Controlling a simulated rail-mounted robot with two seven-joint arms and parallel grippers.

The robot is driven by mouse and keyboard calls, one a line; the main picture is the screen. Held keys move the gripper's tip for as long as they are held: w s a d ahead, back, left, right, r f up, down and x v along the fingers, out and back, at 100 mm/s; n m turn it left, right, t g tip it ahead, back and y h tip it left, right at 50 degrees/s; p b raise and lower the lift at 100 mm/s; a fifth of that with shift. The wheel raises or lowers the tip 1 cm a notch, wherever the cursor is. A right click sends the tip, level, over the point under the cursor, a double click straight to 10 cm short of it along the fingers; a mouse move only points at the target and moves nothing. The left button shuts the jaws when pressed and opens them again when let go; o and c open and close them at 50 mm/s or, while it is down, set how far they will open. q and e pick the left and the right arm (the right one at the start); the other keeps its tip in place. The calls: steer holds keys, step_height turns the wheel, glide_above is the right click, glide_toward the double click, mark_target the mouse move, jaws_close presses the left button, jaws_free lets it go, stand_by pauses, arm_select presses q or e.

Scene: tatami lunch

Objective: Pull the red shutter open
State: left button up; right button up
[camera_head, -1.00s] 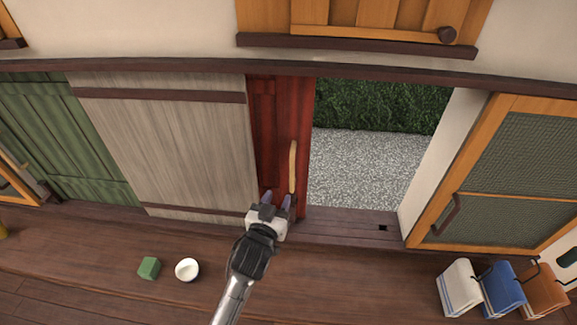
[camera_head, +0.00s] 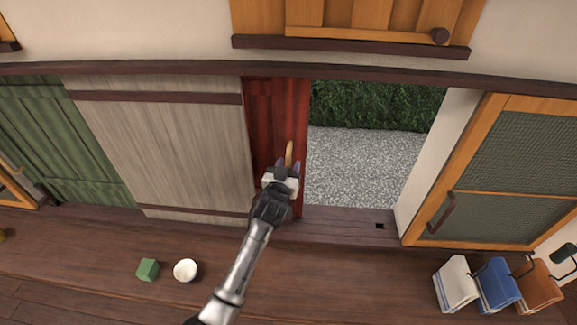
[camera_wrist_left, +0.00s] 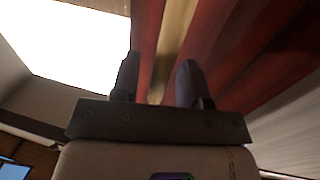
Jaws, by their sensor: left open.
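The red shutter (camera_head: 272,120) shows as a narrow strip right of the grey panel, beside an opening onto gravel and hedge. Its pale wooden upright handle (camera_head: 290,150) is near its right edge. My left gripper (camera_head: 288,164) is open at the handle, hiding its lower part. In the left wrist view, the handle (camera_wrist_left: 175,40) runs up between the two parted fingers (camera_wrist_left: 158,82), with the red shutter (camera_wrist_left: 235,50) behind and to the right. I cannot tell whether the fingers touch the handle. My right gripper is not in view.
The grey panel (camera_head: 165,145) and a green shutter (camera_head: 70,150) stand to the left. A green block (camera_head: 147,269) and a white bowl (camera_head: 186,270) are on the wooden floor. A mesh-panelled orange door (camera_head: 510,160) and hanging cloths (camera_head: 497,285) are at the right.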

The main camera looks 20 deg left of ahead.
arm_select(q)
steer(key=shift+w, duration=0.15)
steer(key=shift+c, duration=0.4)
jaws_close()
